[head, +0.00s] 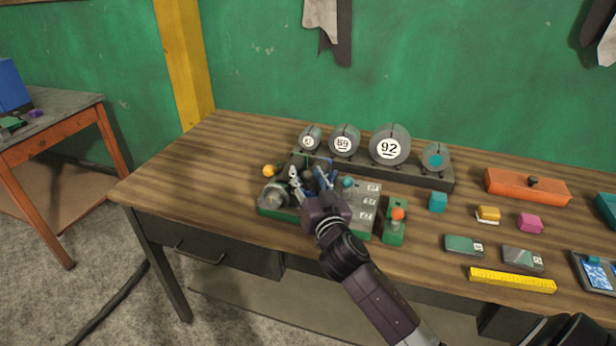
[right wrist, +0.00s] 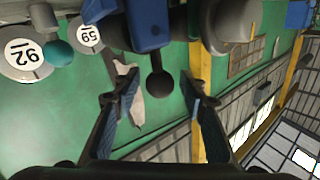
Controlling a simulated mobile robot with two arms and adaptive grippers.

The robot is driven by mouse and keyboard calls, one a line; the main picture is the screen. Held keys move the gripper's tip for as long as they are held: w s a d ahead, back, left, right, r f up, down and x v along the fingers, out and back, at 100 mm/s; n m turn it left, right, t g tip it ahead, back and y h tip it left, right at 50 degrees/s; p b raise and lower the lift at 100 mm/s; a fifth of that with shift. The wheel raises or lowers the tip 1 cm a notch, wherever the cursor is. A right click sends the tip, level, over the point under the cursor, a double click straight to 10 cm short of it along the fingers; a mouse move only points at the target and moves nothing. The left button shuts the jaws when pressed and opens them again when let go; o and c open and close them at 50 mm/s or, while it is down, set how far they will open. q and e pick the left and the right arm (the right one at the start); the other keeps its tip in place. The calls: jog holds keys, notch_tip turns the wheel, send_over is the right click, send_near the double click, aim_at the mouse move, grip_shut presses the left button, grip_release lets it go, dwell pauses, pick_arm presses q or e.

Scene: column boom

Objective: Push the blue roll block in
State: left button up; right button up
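A device with a green base (head: 270,209) sits on the table, with a grey round knob, a yellow ball and a teal ball around it. My right gripper (head: 311,180) is over this device and hides much of it. In the right wrist view the right gripper (right wrist: 161,104) is open, with nothing held between its fingers. A blue block (right wrist: 149,22) is beyond the fingertips at the top of that view. A dark ball (right wrist: 160,84) on a short stem hangs below it, in line with the finger gap; contact is not visible.
Behind the device stands a dark rack (head: 430,177) with grey numbered discs. To the right are a green block with an orange knob (head: 397,214), a teal cube (head: 438,202), small coloured blocks and a yellow ruler (head: 512,280). The table's left end is clear.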

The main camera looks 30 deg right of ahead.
jog(key=v, duration=1.2)
dwell(0.5)
